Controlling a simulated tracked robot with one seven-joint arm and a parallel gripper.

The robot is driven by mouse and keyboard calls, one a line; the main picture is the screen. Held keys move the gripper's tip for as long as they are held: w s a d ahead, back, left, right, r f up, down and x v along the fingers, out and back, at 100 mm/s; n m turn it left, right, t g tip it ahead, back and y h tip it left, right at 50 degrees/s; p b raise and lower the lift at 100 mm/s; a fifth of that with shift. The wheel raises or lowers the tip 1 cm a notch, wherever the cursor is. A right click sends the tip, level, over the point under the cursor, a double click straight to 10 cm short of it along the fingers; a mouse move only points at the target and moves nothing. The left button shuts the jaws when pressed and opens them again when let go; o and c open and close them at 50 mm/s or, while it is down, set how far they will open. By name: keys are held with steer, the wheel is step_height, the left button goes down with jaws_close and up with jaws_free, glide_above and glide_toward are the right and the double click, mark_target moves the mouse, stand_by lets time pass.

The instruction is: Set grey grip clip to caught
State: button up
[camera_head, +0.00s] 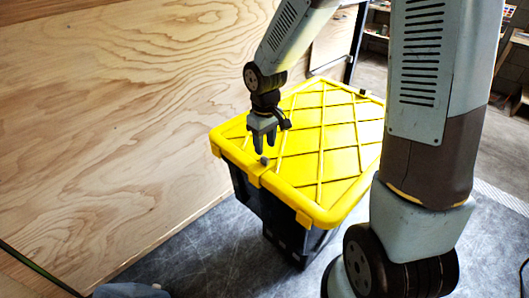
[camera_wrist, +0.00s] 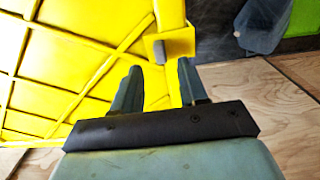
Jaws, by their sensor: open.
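A black tote with a yellow lid (camera_head: 335,125) stands on the floor. A small grey grip (camera_head: 265,160) sits on a yellow clip (camera_head: 256,176) at the lid's near edge. In the wrist view the grey grip (camera_wrist: 180,46) shows on its yellow bracket (camera_wrist: 153,47) beside the lid's rim. My gripper (camera_head: 263,140) points down just above the grip and appears apart from it. In the wrist view my gripper (camera_wrist: 159,68) is open, with its fingers spread and nothing between them. I cannot tell whether the clip is caught.
A plywood wall (camera_head: 110,110) stands close to the left of the tote. A small dark piece (camera_head: 362,92) sits on the lid's far edge. Shelves stand at the far right.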

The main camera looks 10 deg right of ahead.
step_height(320, 180, up, 8)
stand_by(0.4)
steer(key=shift+d+r, duration=0.1)
steer(key=shift+r, duration=0.1)
steer(key=s+d+r+m+t, duration=0.5)
steer(key=s+d+r+m, duration=0.2)
steer(key=s+d+r, duration=0.9)
steer(key=shift+s+d+r+m+t, duration=0.2)
steer(key=shift+s+d+m+t, duration=0.15)
steer(key=shift+s, duration=0.25)
stand_by(1.4)
